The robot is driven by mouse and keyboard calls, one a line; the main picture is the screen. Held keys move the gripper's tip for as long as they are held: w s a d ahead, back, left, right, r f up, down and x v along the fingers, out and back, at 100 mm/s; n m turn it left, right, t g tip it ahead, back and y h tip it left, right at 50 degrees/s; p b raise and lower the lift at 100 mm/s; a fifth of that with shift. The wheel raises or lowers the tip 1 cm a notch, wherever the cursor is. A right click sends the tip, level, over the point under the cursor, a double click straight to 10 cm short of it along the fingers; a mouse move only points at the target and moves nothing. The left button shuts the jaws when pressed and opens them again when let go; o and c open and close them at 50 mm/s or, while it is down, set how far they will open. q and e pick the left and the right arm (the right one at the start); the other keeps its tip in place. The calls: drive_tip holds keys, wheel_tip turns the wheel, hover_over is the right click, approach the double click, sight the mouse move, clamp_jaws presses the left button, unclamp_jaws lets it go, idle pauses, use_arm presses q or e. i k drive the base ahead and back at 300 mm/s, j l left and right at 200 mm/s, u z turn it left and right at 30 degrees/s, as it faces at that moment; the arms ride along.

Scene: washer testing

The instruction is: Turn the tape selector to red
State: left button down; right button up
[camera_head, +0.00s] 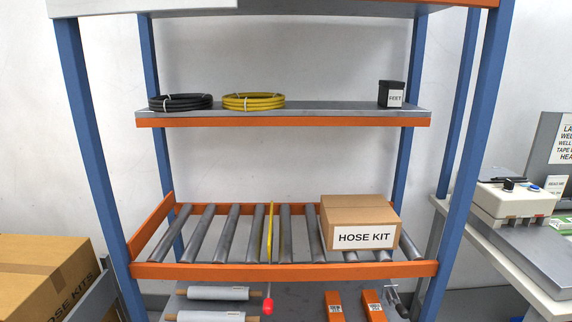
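A pale box-shaped machine (508,202) stands on the bench at the right. It has a small dark knob (508,185) on top and a blue part beside it. I cannot tell whether this knob is the tape selector, and no red setting mark can be read. Labels near it are too small to read fully. Neither of my grippers is in view.
A blue and orange rack fills the middle. A HOSE KIT box (360,224) sits on its rollers, with hose coils (253,102) above. A red-ended lever (268,304) hangs at the front. Another carton (40,275) stands at the left.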

sight(509, 185)
drive_tip(key=z, duration=1.3)
drive_tip(key=i+l+u, duration=0.1)
drive_tip(key=l, duration=0.25)
drive_tip(key=i+l+u, duration=0.1)
drive_tip(key=i+l, duration=0.4)
drive_tip(key=l, duration=0.3)
drive_tip(key=i+l+u, duration=0.15)
drive_tip(key=l, duration=0.25)
drive_tip(key=i+l+u, duration=0.1)
drive_tip(key=l, duration=0.3)
drive_tip(key=i+l+u, duration=0.1)
drive_tip(key=i+l, duration=0.15)
drive_tip(key=l, duration=0.2)
drive_tip(key=i+l, duration=0.15)
drive_tip(key=l, duration=0.3)
drive_tip(key=i+l+u, duration=0.15)
drive_tip(key=l, duration=0.25)
